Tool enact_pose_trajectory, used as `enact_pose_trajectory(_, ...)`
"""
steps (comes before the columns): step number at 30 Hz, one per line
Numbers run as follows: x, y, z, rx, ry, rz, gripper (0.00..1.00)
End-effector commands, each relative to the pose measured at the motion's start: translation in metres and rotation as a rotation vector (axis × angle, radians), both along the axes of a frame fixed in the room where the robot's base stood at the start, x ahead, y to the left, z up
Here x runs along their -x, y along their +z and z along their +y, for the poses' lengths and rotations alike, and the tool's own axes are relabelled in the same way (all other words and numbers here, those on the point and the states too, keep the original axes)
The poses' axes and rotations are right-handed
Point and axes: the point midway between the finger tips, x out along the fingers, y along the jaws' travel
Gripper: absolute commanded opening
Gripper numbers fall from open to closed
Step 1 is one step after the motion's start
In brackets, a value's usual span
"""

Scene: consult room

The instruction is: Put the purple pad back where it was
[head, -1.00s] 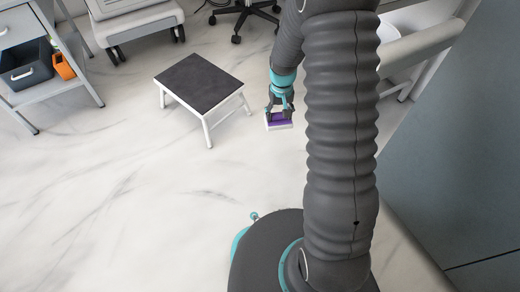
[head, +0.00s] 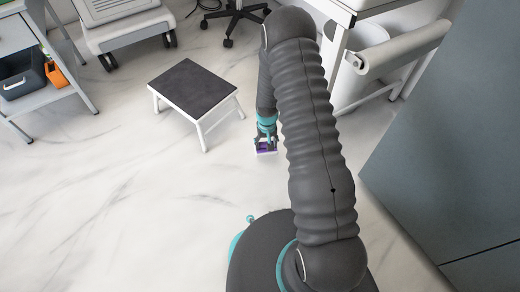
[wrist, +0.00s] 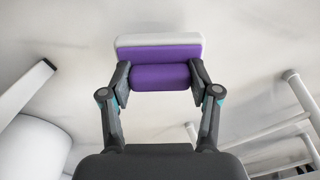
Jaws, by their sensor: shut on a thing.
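The purple pad (wrist: 160,77) has a white backing along one edge and sits between my fingers in the wrist view. My gripper (wrist: 160,80) is shut on it, one finger at each end. In the head view the pad (head: 267,151) shows small and partly hidden below my gripper (head: 266,144), to the right of the step stool. I cannot tell from these views whether the pad touches the floor or hangs above it.
A step stool (head: 195,82) with a dark top stands left of my gripper. A grey cart (head: 22,75) with a dark bin and an orange item is at far left. A wheeled chair (head: 233,22) is behind. A white bin (head: 362,75) and grey cabinet (head: 450,150) are right. Front-left floor is clear.

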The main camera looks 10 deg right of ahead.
Motion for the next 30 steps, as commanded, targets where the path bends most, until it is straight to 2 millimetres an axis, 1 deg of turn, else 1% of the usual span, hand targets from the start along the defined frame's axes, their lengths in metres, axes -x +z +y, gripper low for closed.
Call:
enact_pose_trajectory(1,-0.007,-0.007,0.007,0.0,0.003,-0.001,0.29)
enact_pose_trajectory(3,-0.014,-0.013,0.014,0.0,0.002,-0.001,0.29)
enact_pose_trajectory(6,-0.02,-0.017,0.02,0.0,0.001,0.0,0.29)
enact_pose_trajectory(11,-0.022,-0.023,0.023,0.0,0.0,0.001,0.29)
enact_pose_trajectory(14,-0.022,-0.034,0.023,0.0,0.0,0.001,0.29)
enact_pose_trajectory(19,-0.022,-0.057,0.023,0.0,0.0,0.002,0.29)
enact_pose_trajectory(30,-0.022,-0.062,0.023,0.0,0.0,0.0,0.29)
